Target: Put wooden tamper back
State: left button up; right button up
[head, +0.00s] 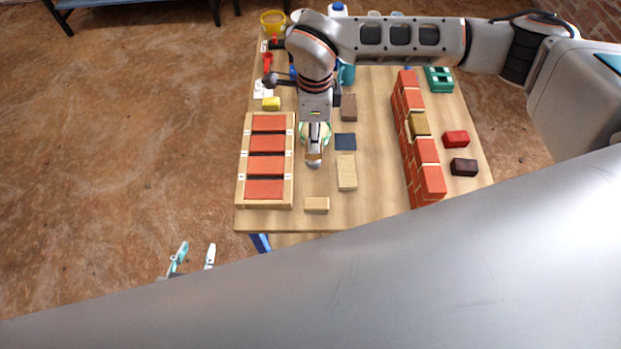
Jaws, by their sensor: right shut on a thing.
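My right gripper (315,143) points down over the middle of the wooden table. It is shut on a small brown wooden piece, which looks like the wooden tamper (314,157); the gripper and wrist hide most of it. It is to the right of the wooden tray and left of the pale block. My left gripper (193,258) is off the table at the lower left, its two fingertips apart and nothing visible between them.
A wooden tray (240,190) with several red bricks lies on the left. A red brick wall (430,180) stands on the right, beside loose bricks. Blocks, a dark blue square (345,142) and a yellow bucket (272,22) also stand on the table. My grey arm covers the foreground.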

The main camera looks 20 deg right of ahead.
aim_at(307, 156)
notch_tip(307, 156, down, 18)
jog(key=shift+r+b, duration=0.25)
jog(key=shift+b, duration=0.05)
jog(key=shift+f, duration=0.15)
jog(key=o, duration=1.1)
jog(key=shift+o, duration=0.2)
notch_tip(307, 156, up, 12)
jog(key=shift+r, duration=0.15)
jog(key=shift+a, duration=0.1)
